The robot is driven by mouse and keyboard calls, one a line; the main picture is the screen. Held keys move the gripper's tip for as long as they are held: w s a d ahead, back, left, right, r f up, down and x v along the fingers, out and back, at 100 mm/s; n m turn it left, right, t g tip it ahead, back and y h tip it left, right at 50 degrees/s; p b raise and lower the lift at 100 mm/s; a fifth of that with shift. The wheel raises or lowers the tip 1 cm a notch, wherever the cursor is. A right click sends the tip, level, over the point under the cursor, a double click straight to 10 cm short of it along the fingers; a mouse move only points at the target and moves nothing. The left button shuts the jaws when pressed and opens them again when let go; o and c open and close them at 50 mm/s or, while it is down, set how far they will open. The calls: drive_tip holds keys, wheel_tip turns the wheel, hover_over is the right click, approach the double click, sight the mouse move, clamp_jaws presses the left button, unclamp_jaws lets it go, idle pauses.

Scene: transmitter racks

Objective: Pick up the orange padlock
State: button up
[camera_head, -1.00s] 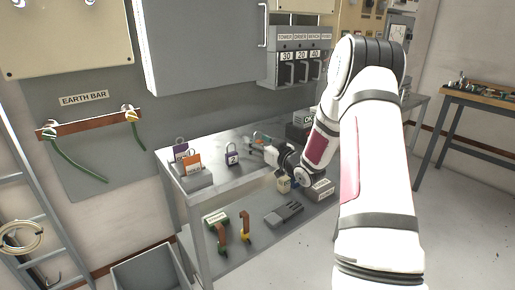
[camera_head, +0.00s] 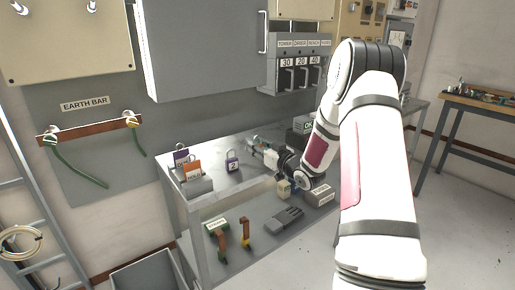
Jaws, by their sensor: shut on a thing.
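My gripper (camera_head: 262,148) is over the back part of the grey bench, at the end of my white arm, which reaches in from the right. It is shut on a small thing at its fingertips. That is most likely the orange padlock, but it is tiny here and mostly hidden by the fingers, so its shackle and body cannot be made out. A purple padlock (camera_head: 232,162) marked 2 stands upright on the bench to the left of my gripper, apart from it.
An orange card (camera_head: 193,170) and a purple card stand in a grey holder (camera_head: 197,187) at the bench's left end. Small boxes (camera_head: 320,194) are at the right. The lower shelf holds a dark grey tool (camera_head: 284,217) and orange-brown handles (camera_head: 245,233). A ladder (camera_head: 40,225) leans at far left.

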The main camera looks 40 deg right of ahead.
wheel_tip(320, 180, up, 3)
drive_tip(key=shift+f+p, duration=0.15)
drive_tip(key=shift+p, duration=0.2)
drive_tip(key=s+a+p, duration=0.1)
drive_tip(key=s, duration=0.6)
drive_tip(key=s+a+r+p, duration=0.1)
drive_tip(key=s+a, duration=0.1)
drive_tip(key=s, duration=0.6)
drive_tip(key=shift+s+a+r, duration=0.2)
drive_tip(key=shift+s+a, duration=0.1)
